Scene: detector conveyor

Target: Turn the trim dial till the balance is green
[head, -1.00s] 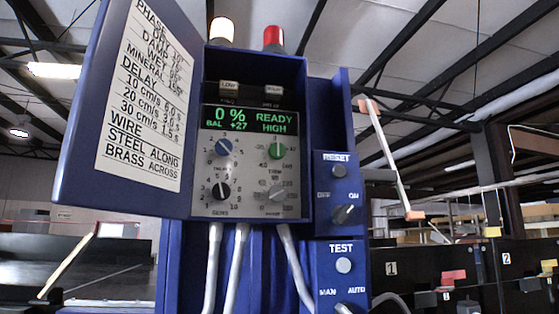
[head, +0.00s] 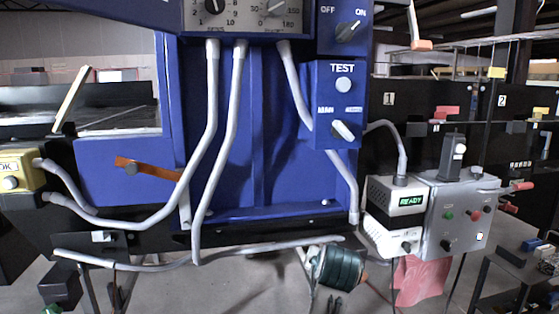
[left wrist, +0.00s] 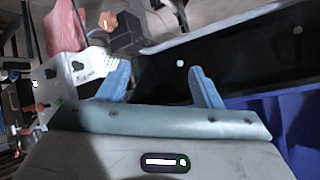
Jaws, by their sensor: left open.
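In the head view only the lower edge of the dial panel (head: 245,20) shows at the top. It carries a black SENS dial (head: 215,6) and a grey dial (head: 277,7). I cannot read which is the trim dial. The balance display and upper dials are out of view. My left gripper (left wrist: 158,68) shows in the left wrist view with its two blue fingers apart and nothing between them. I do not make it out in the head view. My right gripper is in neither view.
A blue TEST box (head: 341,105) hangs below the panel. Grey conduits (head: 208,140) cross the blue cabinet (head: 255,190). A white READY unit (head: 394,215) and a grey switch box (head: 460,212) stand right. A green spool (head: 340,268) is below. A red cloth (left wrist: 65,28) shows in the wrist view.

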